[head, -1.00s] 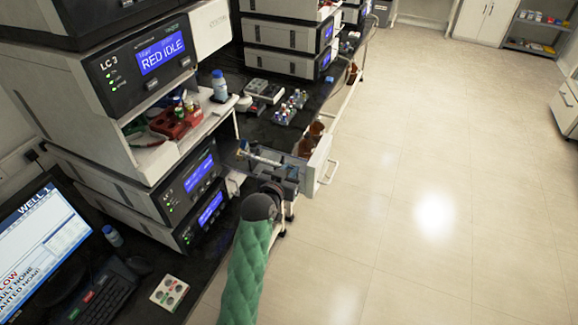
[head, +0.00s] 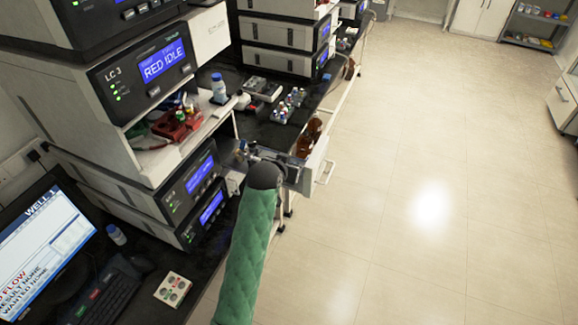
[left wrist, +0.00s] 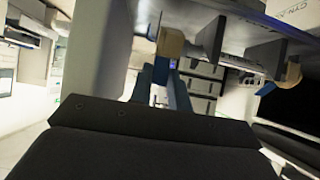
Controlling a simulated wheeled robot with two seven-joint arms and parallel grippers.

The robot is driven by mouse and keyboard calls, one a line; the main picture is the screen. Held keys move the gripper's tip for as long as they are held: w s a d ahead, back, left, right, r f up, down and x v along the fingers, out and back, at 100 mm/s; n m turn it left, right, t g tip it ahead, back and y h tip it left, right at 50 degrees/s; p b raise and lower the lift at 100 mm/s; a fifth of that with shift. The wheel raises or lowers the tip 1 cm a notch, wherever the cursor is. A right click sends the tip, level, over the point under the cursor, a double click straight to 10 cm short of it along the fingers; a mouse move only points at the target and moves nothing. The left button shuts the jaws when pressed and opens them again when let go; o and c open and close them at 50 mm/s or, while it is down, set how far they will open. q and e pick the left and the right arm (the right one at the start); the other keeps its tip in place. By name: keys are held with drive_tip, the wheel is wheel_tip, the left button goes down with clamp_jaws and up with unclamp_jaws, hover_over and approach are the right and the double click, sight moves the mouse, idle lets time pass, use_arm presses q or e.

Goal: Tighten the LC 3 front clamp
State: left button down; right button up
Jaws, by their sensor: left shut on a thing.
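The LC 3 unit (head: 118,88) stands at the left, its blue screen reading RED IDLE. Below it, a metal column assembly (head: 242,150) with a blue end juts out near the bench edge. My left arm, in a green sleeve, reaches it; its dark wrist covers part of the assembly. In the left wrist view, the dark blue fingers of my left gripper (left wrist: 163,72) are closed at a tan piece, which looks like the front clamp (left wrist: 171,42). The exact contact is hard to see. A second tan piece (left wrist: 286,88) sits to the right. My right gripper is not in view.
Brown bottles (head: 309,138) stand just behind. A shelf with a red rack (head: 177,125) and a blue-capped bottle (head: 219,88) is above left. The floor at right is clear.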

use_arm(q)
drive_tip(key=shift+w, duration=0.1)
idle(0.5)
drive_tip(key=c, duration=1.3)
unclamp_jaws()
drive_tip(key=shift+s+r, duration=0.15)
drive_tip(key=shift+s, duration=0.05)
drive_tip(key=shift+b+v, duration=1.85)
drive_tip(key=shift+v, duration=1.8)
drive_tip(key=shift+r, duration=0.1)
